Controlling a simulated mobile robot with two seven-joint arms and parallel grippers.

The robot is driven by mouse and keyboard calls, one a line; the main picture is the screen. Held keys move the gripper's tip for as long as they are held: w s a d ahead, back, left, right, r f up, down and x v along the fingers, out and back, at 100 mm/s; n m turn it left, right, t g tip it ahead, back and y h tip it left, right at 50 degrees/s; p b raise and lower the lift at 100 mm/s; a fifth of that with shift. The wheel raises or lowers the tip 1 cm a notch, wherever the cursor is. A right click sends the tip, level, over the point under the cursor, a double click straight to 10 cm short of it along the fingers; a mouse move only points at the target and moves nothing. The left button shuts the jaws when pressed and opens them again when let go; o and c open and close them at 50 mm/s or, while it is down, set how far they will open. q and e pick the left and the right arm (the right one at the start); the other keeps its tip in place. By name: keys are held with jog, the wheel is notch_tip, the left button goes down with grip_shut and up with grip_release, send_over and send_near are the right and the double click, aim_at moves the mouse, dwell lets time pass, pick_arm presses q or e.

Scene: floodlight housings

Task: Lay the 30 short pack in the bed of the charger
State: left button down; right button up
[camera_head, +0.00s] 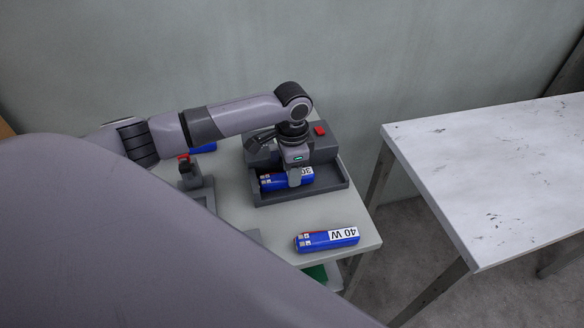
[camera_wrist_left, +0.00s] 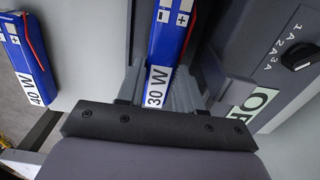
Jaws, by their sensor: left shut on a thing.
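The 30 W pack (camera_head: 273,182) is blue with a white label; it also shows in the left wrist view (camera_wrist_left: 168,40). My left gripper (camera_head: 297,176) is shut on it, near its labelled end. The pack is inside the outline of the charger's bed. I cannot tell whether it touches the bed floor. The charger (camera_head: 305,197) is dark grey, with a low-walled bed in front and a raised back with a red part on top. In the left wrist view its panel (camera_wrist_left: 265,45) has a black knob marked 1A, 2A, 3A. My right gripper is not in view.
A blue 40 W pack (camera_head: 327,240) lies on the small table (camera_head: 235,210), in front of the charger; it is also in the left wrist view (camera_wrist_left: 25,50). A grey fixture (camera_head: 190,172) stands left of the charger. A bare white table (camera_head: 490,170) stands to the right, across a gap.

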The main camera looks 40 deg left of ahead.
pick_arm(q)
jog(key=shift+f, duration=0.15)
jog(key=c, duration=0.6)
grip_release()
jog(key=shift+c, duration=0.2)
jog(key=shift+s+d+r, duration=0.1)
jog(key=shift+r, duration=3.5)
